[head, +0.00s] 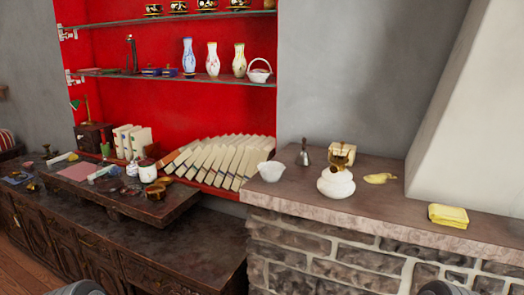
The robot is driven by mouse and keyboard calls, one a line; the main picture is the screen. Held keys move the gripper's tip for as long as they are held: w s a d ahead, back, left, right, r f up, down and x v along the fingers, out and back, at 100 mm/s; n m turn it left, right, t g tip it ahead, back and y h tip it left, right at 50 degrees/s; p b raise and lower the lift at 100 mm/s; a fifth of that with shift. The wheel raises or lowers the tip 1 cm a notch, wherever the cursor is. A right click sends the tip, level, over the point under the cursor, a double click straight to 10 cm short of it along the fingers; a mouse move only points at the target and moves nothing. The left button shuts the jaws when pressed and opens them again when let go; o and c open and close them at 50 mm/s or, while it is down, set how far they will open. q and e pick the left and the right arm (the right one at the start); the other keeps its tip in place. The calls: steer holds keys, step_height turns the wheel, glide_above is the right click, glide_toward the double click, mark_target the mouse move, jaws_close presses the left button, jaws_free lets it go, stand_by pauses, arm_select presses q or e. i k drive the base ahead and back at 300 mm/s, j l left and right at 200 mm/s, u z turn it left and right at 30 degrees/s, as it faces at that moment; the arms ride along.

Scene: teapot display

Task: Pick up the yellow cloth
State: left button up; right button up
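A folded yellow cloth (448,216) lies on the stone ledge (400,215) at the right of the head view, close to its front edge. Another small, flat, yellowish thing (379,178) lies farther back on the ledge; I cannot tell what it is. Neither gripper shows in the head view. Only dark rounded parts, likely of my arms, show at the bottom edge, at left and right, well below the cloth.
A white teapot (336,184), a white bowl (271,171) and a small bell (303,155) stand left of the cloth. A pale sloping wall (470,120) rises behind it. Books (225,160) and small items crowd the dark cabinet at left. The ledge around the cloth is clear.

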mark_target(456, 217)
steer(key=z, duration=1.5)
steer(key=i+l, duration=0.15)
steer(key=l, duration=0.15)
steer(key=i+l, duration=0.15)
steer(key=l, duration=0.2)
steer(key=i+l, duration=0.1)
steer(key=l, duration=0.2)
steer(key=i+l, duration=0.15)
steer(key=l, duration=0.2)
